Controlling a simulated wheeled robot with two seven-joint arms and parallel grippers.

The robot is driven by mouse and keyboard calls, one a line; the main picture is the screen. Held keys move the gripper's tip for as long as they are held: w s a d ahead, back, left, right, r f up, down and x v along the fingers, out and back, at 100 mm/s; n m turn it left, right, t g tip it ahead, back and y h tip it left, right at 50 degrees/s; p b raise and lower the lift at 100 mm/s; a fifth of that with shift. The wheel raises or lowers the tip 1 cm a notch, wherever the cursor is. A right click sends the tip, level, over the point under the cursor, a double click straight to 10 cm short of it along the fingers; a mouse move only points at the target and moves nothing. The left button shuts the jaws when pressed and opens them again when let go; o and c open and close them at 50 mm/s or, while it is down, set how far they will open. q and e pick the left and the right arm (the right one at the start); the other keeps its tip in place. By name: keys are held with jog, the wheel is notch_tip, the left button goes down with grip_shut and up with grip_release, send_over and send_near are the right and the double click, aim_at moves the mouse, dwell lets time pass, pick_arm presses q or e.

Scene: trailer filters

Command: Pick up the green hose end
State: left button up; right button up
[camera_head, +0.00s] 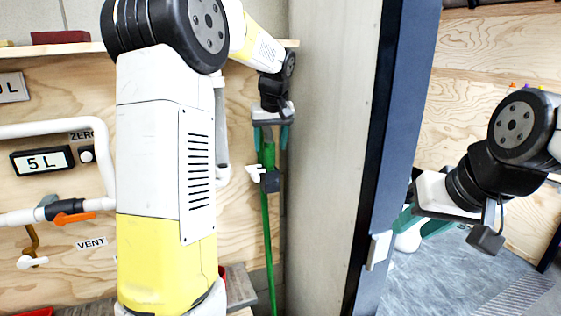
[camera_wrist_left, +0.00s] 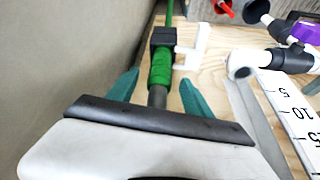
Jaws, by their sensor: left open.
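The green hose end (camera_head: 267,155) hangs upright against the plywood wall beside the grey post, with a black block and white lever below it and the green hose running down. My left gripper (camera_head: 271,140) is open above it, its teal fingers pointing down on either side. In the left wrist view the green hose end (camera_wrist_left: 160,70) lies between the two spread fingers of the gripper (camera_wrist_left: 160,84), with gaps on both sides. A grey stub of the hose end reaches toward the palm. My right gripper (camera_head: 424,226) is far right, beyond the blue-edged post, with its teal fingers apart.
The grey post (camera_head: 330,150) with a dark blue edge stands close right of the hose. White pipes (camera_head: 104,165) with an orange-handled valve (camera_head: 74,218) and a 5 L sign (camera_head: 42,160) are on the left wall. A shelf (camera_head: 55,50) runs above. A marked scale (camera_wrist_left: 290,110) shows in the wrist view.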

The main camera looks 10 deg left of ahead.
aim_at(269, 152)
pick_arm(q)
jog(key=x, duration=0.4)
jog(key=shift+f, duration=0.15)
grip_shut()
